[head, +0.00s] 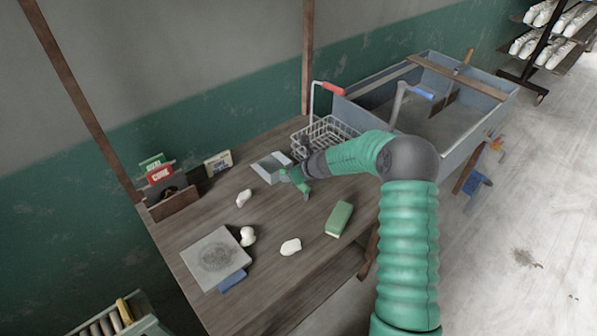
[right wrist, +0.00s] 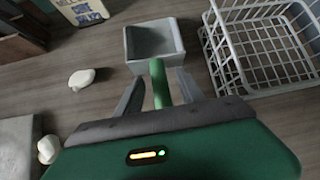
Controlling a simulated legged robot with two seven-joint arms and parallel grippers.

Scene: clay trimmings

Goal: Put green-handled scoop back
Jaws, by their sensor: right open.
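The scoop is a grey square pan (head: 268,166) with a green handle, lying on the wooden table near the wire basket. In the right wrist view its pan (right wrist: 153,42) is at the top centre and its green handle (right wrist: 160,84) points back toward me. My right gripper (right wrist: 160,92) is open, with one finger on each side of the handle; I cannot tell whether either finger touches it. In the head view my right gripper (head: 290,177) is at the handle end of the scoop, partly hiding the handle. My left gripper is not in view.
A white wire basket (head: 322,138) stands right beside the scoop, also in the right wrist view (right wrist: 262,52). White lumps (head: 290,246), a green block (head: 339,219) and a grey slab (head: 200,256) lie nearer. A grey trough (head: 478,128) is behind right; small boxes (head: 217,163) are at left.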

